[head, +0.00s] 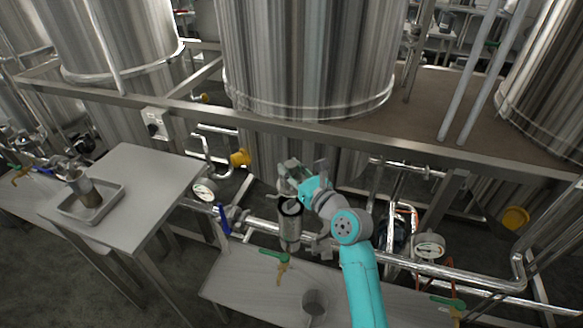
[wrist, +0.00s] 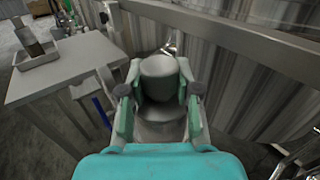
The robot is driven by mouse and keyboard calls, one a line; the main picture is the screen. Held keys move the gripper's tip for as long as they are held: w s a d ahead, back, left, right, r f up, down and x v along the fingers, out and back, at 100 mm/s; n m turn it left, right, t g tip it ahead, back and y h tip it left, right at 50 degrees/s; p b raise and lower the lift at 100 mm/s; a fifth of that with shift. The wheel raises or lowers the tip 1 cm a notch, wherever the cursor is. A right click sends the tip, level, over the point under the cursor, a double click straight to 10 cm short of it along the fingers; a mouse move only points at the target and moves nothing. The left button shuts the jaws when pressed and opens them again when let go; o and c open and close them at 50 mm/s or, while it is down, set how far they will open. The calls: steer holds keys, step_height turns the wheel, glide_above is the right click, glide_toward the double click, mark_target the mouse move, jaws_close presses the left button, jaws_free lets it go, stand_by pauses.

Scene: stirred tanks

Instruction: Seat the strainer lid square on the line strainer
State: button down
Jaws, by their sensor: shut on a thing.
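The line strainer (head: 290,228) is an upright metal cylinder on the pipe run, with a dark round top facing up. My gripper (head: 305,177) is just behind and above it in the head view, apart from its top as far as I can see. In the wrist view my gripper (wrist: 157,95) has a finger on each side of a grey round piece, the strainer lid (wrist: 159,88), and is shut on it. The lid is hard to make out in the head view, and its tilt cannot be told. The strainer is not clearly visible in the wrist view.
A side table (head: 150,165) at left bears a shallow tray (head: 65,208) with a brownish cylinder (head: 88,192) in it. A blue-handled valve (head: 224,220), gauge (head: 204,191) and horizontal pipes surround the strainer. A low bench (head: 245,285) with a cup (head: 315,302) lies in front. Large tanks stand behind.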

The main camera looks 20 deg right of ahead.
glide_above(291, 200)
steer(key=shift+w+f, duration=0.15)
steer(key=shift+f, duration=2.4)
steer(key=shift+f, duration=1.55)
steer(key=c, duration=0.7)
jaws_free()
steer(key=shift+c, duration=0.2)
steer(key=shift+f, duration=0.1)
steer(key=shift+d, duration=0.1)
steer(key=v, duration=1.2)
